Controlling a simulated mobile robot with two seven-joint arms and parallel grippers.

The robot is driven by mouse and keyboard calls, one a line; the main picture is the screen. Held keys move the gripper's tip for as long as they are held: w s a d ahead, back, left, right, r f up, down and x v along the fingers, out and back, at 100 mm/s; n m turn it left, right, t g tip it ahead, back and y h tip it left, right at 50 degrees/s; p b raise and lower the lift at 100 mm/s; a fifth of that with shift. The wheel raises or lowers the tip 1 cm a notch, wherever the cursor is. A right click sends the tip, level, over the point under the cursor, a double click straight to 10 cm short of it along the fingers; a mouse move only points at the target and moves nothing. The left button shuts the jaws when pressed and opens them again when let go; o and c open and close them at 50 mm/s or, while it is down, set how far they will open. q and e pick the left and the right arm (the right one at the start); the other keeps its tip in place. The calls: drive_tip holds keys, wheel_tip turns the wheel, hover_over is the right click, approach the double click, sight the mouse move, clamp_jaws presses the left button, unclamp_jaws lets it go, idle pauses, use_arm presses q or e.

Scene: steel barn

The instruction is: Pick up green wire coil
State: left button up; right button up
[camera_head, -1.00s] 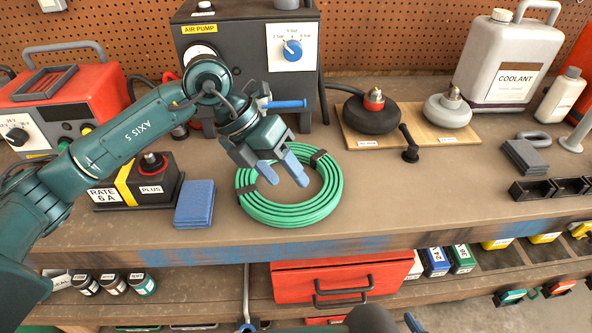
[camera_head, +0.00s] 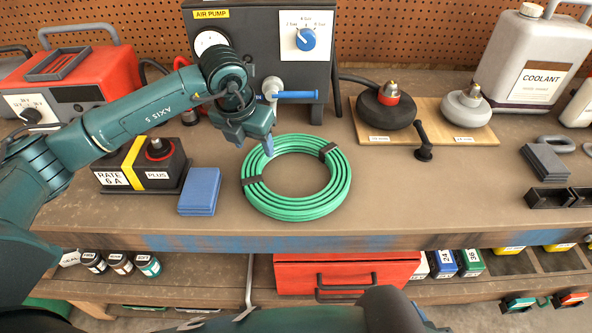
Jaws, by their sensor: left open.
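The green wire coil (camera_head: 296,206) lies flat on the workbench in the head view, a wide ring with dark bands around it. My left gripper (camera_head: 266,147) hangs over the coil's back left rim with blue fingertips pointing down. It is open, and nothing is visibly held. One finger hides much of the other, and I cannot tell whether a fingertip touches the coil. My right gripper is out of view.
The air pump (camera_head: 262,67) stands close behind the coil, its blue-handled valve (camera_head: 296,95) beside my left gripper. A blue pad stack (camera_head: 200,191) and a battery (camera_head: 142,166) are to the left.

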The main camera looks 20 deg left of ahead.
sight(258, 156)
use_arm(q)
drive_tip(key=x, duration=0.4)
drive_tip(key=shift+f, duration=0.15)
drive_tip(key=shift+a, duration=0.1)
drive_tip(key=shift+c, duration=0.3)
clamp_jaws()
